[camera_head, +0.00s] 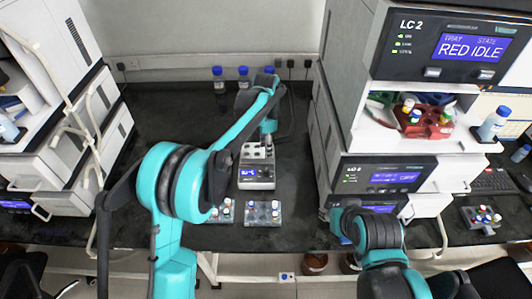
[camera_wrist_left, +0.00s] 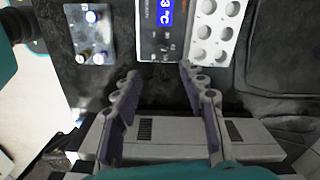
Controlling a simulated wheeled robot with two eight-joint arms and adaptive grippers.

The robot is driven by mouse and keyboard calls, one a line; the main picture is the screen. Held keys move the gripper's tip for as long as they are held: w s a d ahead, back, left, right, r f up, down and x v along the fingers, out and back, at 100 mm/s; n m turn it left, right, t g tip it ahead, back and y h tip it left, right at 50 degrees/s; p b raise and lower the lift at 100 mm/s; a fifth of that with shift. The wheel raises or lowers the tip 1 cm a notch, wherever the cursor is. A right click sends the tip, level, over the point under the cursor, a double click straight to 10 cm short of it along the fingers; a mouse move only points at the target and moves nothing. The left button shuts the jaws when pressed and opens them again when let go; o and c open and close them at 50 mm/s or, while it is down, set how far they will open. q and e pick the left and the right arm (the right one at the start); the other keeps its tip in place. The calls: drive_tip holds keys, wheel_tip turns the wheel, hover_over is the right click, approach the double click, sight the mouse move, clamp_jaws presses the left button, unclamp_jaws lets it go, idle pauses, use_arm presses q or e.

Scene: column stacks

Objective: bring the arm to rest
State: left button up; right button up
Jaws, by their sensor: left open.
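My left arm comes in from the left, and my left gripper (camera_head: 267,140) hangs over the back of a small grey block device (camera_head: 256,185) with a blue display. In the left wrist view my left gripper (camera_wrist_left: 158,76) has its two fingers spread apart with nothing between them. That view also shows the device's display (camera_wrist_left: 166,14) and its pale well block (camera_wrist_left: 215,32) beyond the fingertips. Part of my right arm (camera_head: 378,235) shows at the lower right, but I cannot make out its gripper.
Two vial racks, a right one (camera_head: 264,220) and a left one (camera_head: 222,217) partly behind my arm, stand at the bench's front edge. Blue-capped bottles (camera_head: 218,78) stand at the back. Instrument stacks, LC-2 (camera_head: 420,70) among them, flank the dark bench (camera_head: 165,105).

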use_arm(q)
drive_tip(key=shift+r, duration=0.1)
idle(0.4)
drive_tip(key=s+a+r+n+t, duration=0.3)
drive_tip(key=s+a+r+n, duration=0.4)
drive_tip(key=s+a+r, duration=0.5)
drive_tip(key=s+a+f+n+t, duration=0.2)
drive_tip(key=s+a+f+n, duration=0.1)
drive_tip(key=s, duration=0.5)
drive_tip(key=s+a+f+n+t, duration=0.2)
drive_tip(key=s+n, duration=0.3)
drive_tip(key=s, duration=0.3)
drive_tip(key=shift+s+a+f, duration=0.25)
drive_tip(key=shift+a+f, duration=0.2)
drive_tip(key=shift+f, duration=0.2)
